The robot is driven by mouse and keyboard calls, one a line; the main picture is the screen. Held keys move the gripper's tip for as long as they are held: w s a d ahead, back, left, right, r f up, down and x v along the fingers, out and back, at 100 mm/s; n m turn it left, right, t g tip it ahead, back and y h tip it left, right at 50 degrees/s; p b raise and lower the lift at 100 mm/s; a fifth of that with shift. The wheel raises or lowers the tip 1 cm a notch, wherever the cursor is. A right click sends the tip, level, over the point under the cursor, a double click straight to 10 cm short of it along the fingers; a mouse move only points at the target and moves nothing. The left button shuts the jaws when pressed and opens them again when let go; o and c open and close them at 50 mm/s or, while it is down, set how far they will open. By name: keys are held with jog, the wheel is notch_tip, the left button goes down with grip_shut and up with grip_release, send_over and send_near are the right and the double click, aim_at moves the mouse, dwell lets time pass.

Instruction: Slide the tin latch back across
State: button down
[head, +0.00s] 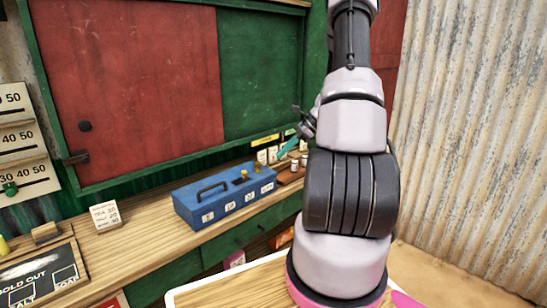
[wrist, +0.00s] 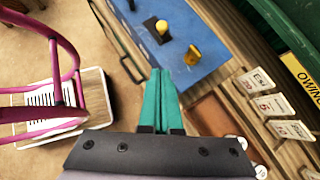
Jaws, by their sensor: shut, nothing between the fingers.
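The blue tin (head: 225,197) lies closed on the wooden counter, with a dark handle on its lid and labels along its front. In the wrist view, its blue lid (wrist: 185,15) carries a yellow knob (wrist: 162,27) on a dark plate and a separate brass piece (wrist: 193,55) near the edge. I cannot tell for sure which of these is the latch. My gripper (head: 289,147) is shut and empty, beyond the right end of the tin. Its teal fingers also show in the wrist view (wrist: 164,75), apart from the knob and the brass piece.
A wooden tray (head: 290,174) with small bottles stands right of the tin, near upright price cards (wrist: 269,105). A white price block (head: 105,215) stands at left and a sold-out board (head: 40,275) at front left. Bare counter lies between block and tin.

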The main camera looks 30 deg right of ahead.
send_near(249, 182)
notch_tip(249, 182, down, 3)
jog(key=w, duration=0.2)
jog(key=a, duration=0.1)
jog(key=w+a, duration=0.1)
jog(key=a, duration=0.1)
jog(key=shift+w+r, duration=0.25)
jog(key=shift+a, duration=0.2)
jog(key=a, duration=0.1)
jog(key=s+a, duration=0.1)
jog(key=a, duration=0.1)
jog(key=shift+a, duration=0.2)
